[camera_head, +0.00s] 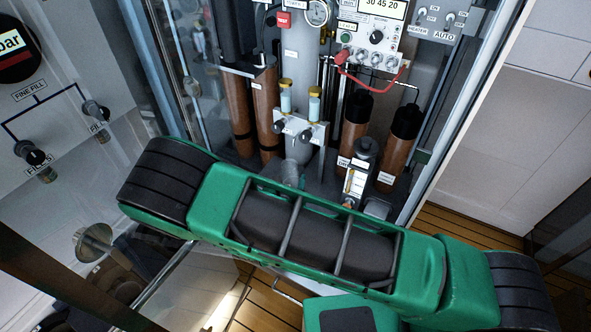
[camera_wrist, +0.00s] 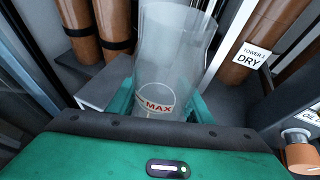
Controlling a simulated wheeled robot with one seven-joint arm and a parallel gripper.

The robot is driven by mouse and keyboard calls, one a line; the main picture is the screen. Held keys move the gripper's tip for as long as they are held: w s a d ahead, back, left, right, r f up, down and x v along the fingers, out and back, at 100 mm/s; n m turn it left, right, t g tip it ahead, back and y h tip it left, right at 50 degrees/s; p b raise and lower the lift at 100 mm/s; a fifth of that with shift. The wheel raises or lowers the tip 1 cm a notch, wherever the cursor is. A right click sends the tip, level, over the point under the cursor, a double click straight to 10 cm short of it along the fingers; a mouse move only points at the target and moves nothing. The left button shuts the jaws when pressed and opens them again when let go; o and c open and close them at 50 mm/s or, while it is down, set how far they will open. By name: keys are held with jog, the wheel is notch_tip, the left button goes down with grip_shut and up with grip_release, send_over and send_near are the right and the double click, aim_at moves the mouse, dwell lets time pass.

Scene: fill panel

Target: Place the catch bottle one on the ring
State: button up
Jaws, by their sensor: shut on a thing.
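The catch bottle (camera_wrist: 172,48) is a clear, open-looking cylinder with a red MAX mark, in the middle of the wrist view. My gripper (camera_wrist: 157,104) is shut on it, with a green finger on each side of its lower part. In the head view my green arm crosses the front of the panel and hides my gripper. A small clear shape (camera_head: 292,172) shows just above the arm, perhaps part of the bottle. I cannot make out the ring in either view.
Brown cylinders (camera_head: 237,112) stand left, and black-topped brown cylinders (camera_head: 400,145) stand right, one labelled TOWER DRY in the wrist view (camera_wrist: 272,45). Two small yellow-capped vials (camera_head: 286,98) sit on a bracket. A labelled upright unit (camera_head: 358,175) stands close right of the clear shape.

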jog(key=shift+w+d, duration=0.2)
jog(key=shift+w, duration=0.4)
jog(key=shift+w+d, duration=0.15)
jog(key=shift+w, duration=0.45)
jog(key=w, duration=0.2)
jog(key=w+d, duration=0.1)
jog(key=w, duration=0.1)
jog(key=shift+d, duration=0.1)
jog(key=shift+s+f, duration=0.3)
jog(key=shift+f, duration=0.45)
jog(key=o, duration=1.1)
jog(key=shift+c, duration=0.2)
jog(key=shift+s, duration=0.1)
